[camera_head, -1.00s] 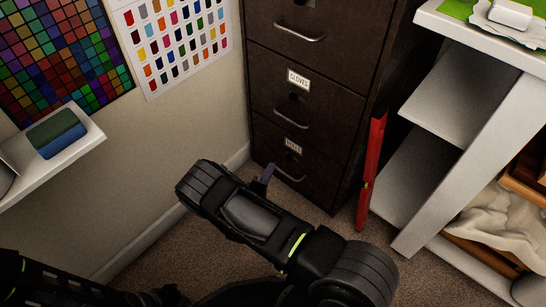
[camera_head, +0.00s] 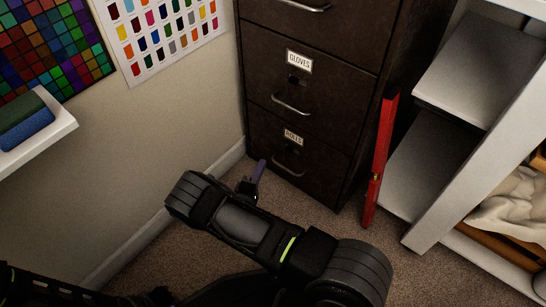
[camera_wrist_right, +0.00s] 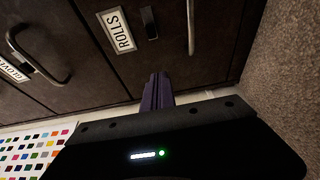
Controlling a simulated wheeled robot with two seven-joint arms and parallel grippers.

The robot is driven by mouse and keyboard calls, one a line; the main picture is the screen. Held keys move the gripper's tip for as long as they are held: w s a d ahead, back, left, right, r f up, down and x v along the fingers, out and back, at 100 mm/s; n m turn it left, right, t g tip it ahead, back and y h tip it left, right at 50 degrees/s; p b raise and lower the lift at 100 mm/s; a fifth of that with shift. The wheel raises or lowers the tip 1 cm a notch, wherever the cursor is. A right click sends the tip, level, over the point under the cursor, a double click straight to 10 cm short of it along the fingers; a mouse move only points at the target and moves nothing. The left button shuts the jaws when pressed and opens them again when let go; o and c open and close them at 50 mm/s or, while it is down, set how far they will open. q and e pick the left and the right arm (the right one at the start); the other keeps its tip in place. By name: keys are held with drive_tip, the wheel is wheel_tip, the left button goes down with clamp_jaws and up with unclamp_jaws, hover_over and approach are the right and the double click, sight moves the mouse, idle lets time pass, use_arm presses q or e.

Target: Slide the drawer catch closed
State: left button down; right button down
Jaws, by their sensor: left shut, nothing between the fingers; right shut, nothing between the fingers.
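The dark filing cabinet has a bottom drawer labelled ROLLS (camera_head: 293,137). Its small dark catch (camera_wrist_right: 150,22) sits beside the label in the right wrist view, with the bar handle (camera_wrist_right: 191,25) beyond it. In the head view that catch is too dark to read its position. My right gripper (camera_head: 260,170) is low, just in front and left of the bottom drawer. Its purple fingers (camera_wrist_right: 157,90) are together and empty, pointing at the drawer front, apart from the catch in the picture. My left gripper (camera_head: 162,297) is a dark shape at the bottom edge, shut, mostly cut off.
The GLOVES drawer (camera_head: 299,62) is above. A red level (camera_head: 380,160) leans right of the cabinet, next to white shelving (camera_head: 470,60). The wall with colour charts (camera_head: 165,35) and a white ledge (camera_head: 55,130) is left. Carpet (camera_head: 320,218) is open in front.

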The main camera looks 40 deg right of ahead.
sight(287, 151)
drive_tip(key=b+x, duration=0.1)
drive_tip(key=x, duration=0.3)
drive_tip(key=b+x, duration=0.2)
drive_tip(key=x, duration=0.3)
drive_tip(key=shift+d+f, duration=0.15)
drive_tip(key=shift+f, duration=0.05)
drive_tip(key=shift+s+d+b, duration=0.1)
drive_tip(key=shift+d+b, duration=0.2)
drive_tip(key=shift+d, duration=0.05)
drive_tip(key=shift+s+d+r, duration=0.1)
drive_tip(key=shift+s+d, duration=0.15)
drive_tip(key=shift+s, duration=0.55)
drive_tip(key=shift+s+d+r, duration=0.1)
drive_tip(key=shift+s+d, duration=0.1)
drive_tip(key=shift+s, duration=0.6)
drive_tip(key=shift+s+d, duration=0.2)
drive_tip(key=shift+s, duration=0.4)
drive_tip(key=shift+s+d, duration=0.15)
drive_tip(key=shift+s, duration=0.45)
drive_tip(key=shift+s, duration=0.1)
